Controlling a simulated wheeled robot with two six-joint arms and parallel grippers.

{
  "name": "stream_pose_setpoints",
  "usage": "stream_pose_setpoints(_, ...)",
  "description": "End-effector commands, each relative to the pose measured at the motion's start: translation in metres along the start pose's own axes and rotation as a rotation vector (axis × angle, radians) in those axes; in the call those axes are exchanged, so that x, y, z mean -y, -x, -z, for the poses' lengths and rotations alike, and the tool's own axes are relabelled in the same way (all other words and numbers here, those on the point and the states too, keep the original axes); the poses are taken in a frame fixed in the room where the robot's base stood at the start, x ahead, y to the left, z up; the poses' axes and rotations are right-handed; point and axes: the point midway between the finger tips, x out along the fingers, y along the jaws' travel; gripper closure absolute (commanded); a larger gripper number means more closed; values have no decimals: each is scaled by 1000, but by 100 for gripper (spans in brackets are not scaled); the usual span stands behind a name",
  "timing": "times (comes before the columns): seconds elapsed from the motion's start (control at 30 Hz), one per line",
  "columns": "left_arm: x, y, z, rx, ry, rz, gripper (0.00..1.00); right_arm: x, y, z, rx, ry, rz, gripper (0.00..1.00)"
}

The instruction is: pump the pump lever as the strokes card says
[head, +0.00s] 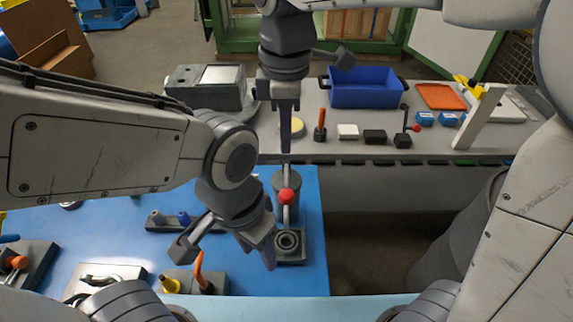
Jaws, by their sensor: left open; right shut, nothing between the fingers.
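The pump (287,180) is a grey cylinder on a dark base at the right edge of the blue mat. Its pump lever (286,196) shows as a grey bar with a red ball near its top. My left gripper (226,250) is open and empty, low over the mat, with one finger just left of the pump base and apart from the red ball. My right gripper (286,135) is shut and empty, pointing down beyond the red ball, near the back bench's front edge. I cannot make out a strokes card.
The back bench (440,148) holds a blue bin (366,88), an orange tray (440,97), small blocks and a grey device (210,85). A small rack (180,220) and an orange-handled fixture (205,280) sit near my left gripper. Right of the mat is a gap.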

Motion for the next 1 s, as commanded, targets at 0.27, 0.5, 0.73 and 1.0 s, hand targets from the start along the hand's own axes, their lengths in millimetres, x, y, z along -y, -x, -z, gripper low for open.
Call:
stream_pose_setpoints(0.27, -1, 14, 1, 0, -2, 0, 50, 2, -59, -1, 4, 0, 7, 100)
stream_pose_setpoints(0.5, -2, 25, 1, 0, -4, 0, 50, 2, -100, -1, 3, 0, 4, 100)
stream_pose_setpoints(0.73, -2, 29, 2, 0, -5, 0, 50, 1, -117, 0, 1, 0, 1, 100)
stream_pose_setpoints(1.0, -2, 28, 2, 0, -5, 0, 50, 0, -119, 0, 0, 0, 0, 100)
